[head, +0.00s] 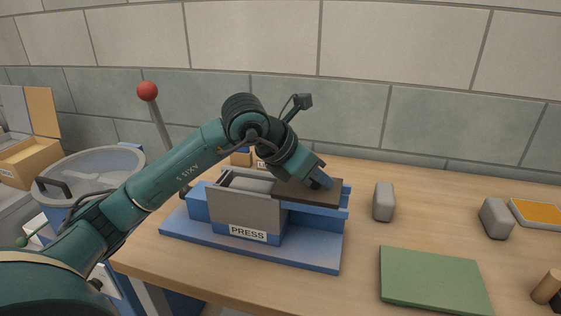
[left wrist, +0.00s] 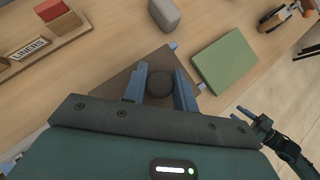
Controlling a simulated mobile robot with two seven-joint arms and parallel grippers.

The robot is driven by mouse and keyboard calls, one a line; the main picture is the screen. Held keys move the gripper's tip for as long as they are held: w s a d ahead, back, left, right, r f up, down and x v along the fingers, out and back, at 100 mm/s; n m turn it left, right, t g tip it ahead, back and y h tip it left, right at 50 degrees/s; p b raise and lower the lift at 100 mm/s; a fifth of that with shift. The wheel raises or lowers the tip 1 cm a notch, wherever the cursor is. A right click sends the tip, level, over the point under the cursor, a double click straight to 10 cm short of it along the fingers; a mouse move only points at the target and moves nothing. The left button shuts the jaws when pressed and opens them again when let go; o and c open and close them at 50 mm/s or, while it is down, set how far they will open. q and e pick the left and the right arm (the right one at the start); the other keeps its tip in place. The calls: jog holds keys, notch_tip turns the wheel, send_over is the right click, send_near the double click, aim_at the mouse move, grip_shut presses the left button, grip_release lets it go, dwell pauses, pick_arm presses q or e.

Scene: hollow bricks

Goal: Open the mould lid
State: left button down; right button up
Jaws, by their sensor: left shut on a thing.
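The press (head: 248,232) is a grey mould box on a blue base, labelled PRESS. Its lid (head: 325,194) is a flat dark brown plate lying over the blue rails at the right of the box. The left part of the box top is uncovered and shows a light grey inside. My left gripper (head: 318,180) points down onto the lid. In the left wrist view its two blue fingers (left wrist: 158,88) are shut around the lid's round dark knob (left wrist: 159,84). My right gripper (left wrist: 262,128) seems to show at the right edge of that view, too small to tell its jaws.
A lever with a red ball (head: 148,92) rises behind the press at left. Right of the press are a grey block (head: 384,202), a green mat (head: 433,280) and another grey block (head: 496,218). A LINERS rack (left wrist: 40,45) stands behind. A lidded bin (head: 95,168) is at left.

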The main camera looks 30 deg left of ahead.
pick_arm(q)
jog(key=shift+w+d, duration=0.2)
jog(key=shift+d, duration=0.85)
jog(key=c, duration=1.1)
grip_release()
jog(key=shift+d, duration=0.15)
jog(key=b+v, duration=0.1)
jog(key=v, duration=1.2)
